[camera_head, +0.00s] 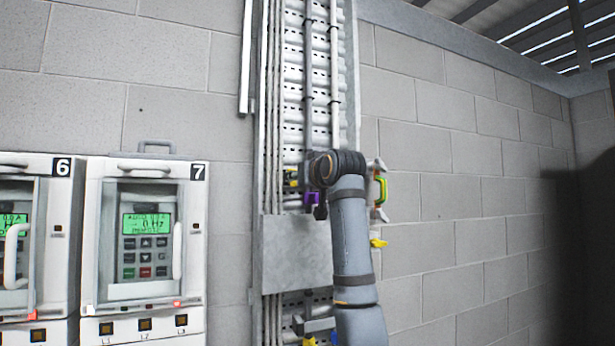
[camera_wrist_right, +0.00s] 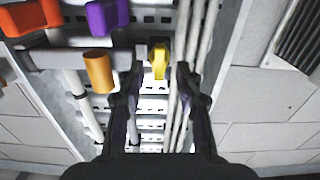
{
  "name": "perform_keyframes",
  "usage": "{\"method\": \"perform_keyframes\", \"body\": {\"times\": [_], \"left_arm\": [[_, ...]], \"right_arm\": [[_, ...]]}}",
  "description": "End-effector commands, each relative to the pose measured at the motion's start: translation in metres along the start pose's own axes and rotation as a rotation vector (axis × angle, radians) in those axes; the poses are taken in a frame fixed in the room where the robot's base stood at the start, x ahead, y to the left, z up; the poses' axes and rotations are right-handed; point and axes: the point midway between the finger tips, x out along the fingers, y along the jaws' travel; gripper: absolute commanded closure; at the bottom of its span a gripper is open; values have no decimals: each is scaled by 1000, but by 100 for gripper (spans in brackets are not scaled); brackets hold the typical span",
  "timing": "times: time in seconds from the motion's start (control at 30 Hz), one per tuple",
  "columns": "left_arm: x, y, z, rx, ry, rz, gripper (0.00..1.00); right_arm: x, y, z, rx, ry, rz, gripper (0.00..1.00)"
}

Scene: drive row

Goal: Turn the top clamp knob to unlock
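A vertical cable tray (camera_head: 293,131) on the wall carries coloured clamp parts, partly hidden behind my right arm. A purple part (camera_head: 312,198) shows left of the wrist, and a yellow one (camera_head: 378,243) lower right. In the right wrist view, my right gripper (camera_wrist_right: 159,72) is open. A small yellow knob (camera_wrist_right: 158,60) shows between its fingertips, with gaps on both sides; I cannot tell its depth, nor which knob is the top clamp's. Purple (camera_wrist_right: 106,17), orange-red (camera_wrist_right: 32,16) and amber (camera_wrist_right: 98,72) parts sit to its left. My left gripper is out of view.
Drive units 7 (camera_head: 146,235) and 6 (camera_head: 28,235) with lit green displays stand left of the tray. A grey plate (camera_head: 293,255) covers part of the tray behind my arm. The block wall (camera_head: 455,190) at right is bare.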

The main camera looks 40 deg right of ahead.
Motion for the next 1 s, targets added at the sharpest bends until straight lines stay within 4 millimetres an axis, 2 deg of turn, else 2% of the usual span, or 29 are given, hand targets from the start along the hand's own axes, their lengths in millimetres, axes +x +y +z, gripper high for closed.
{"method": "perform_keyframes", "body": {"times": [0.03,0.2,0.4,0.53,1.0], "left_arm": [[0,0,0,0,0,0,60],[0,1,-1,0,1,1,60],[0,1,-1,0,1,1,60],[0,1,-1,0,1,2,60],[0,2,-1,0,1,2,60]], "right_arm": [[-14,1,-1,-2,5,2,65],[-55,1,-1,-2,6,3,65],[-85,1,-1,-1,4,2,65],[-91,1,-1,-1,3,1,65],[-90,1,-1,-1,2,1,65]]}}
